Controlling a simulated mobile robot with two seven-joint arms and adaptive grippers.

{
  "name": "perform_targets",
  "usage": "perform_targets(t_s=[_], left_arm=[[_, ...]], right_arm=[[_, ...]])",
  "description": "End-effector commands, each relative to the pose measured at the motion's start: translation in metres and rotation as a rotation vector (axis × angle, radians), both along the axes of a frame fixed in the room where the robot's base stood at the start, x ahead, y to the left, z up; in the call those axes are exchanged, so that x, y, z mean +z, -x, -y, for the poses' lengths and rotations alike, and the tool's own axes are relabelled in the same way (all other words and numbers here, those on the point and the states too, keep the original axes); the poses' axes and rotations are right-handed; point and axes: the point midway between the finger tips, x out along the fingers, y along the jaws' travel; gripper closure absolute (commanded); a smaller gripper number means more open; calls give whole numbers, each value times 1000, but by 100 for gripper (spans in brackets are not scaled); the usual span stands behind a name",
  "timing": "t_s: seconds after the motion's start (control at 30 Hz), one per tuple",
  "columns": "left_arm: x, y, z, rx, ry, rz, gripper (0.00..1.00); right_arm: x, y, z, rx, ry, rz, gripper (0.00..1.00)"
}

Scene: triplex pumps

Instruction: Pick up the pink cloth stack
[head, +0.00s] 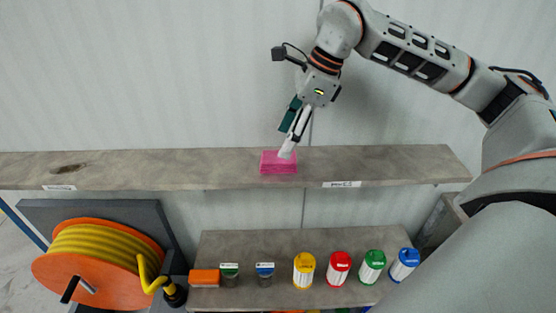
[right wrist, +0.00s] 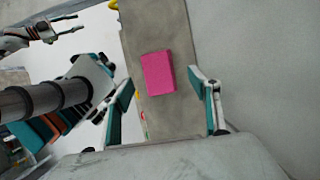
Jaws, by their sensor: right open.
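The pink cloth stack (head: 279,164) lies on the grey upper shelf, near its middle. In the right wrist view the stack (right wrist: 158,73) shows as a pink block between the two spread fingers and beyond them. My right gripper (head: 287,153) points down at the stack from above, its fingertips at the stack's top in the picture. It is open with nothing between its fingers; whether it touches the stack I cannot tell. My left gripper (right wrist: 79,23) shows small at the upper left of the right wrist view, its fingers apart and empty.
The upper shelf (head: 130,170) is otherwise mostly clear, with a wall close behind. A lower shelf (head: 325,245) holds an orange block (head: 204,278) and several lidded containers, such as a yellow one (head: 304,270). An orange reel (head: 95,265) with yellow hose stands at lower left.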

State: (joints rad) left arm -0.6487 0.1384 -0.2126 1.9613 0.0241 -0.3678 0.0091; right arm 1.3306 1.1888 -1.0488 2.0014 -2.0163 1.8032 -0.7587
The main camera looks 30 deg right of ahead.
Motion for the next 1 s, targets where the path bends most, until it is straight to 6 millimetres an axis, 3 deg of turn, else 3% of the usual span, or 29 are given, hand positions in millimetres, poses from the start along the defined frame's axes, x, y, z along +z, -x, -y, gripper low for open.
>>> perform_targets(t_s=[0.33, 1.0], left_arm=[[3, 0, 0, 0, -1, 1, 67], [2, -1, 0, 0, -1, 2, 67]], right_arm=[[-42, -4, -12, 2, -2, -1, 39], [-47, -5, -12, -1, -2, -1, 39]])
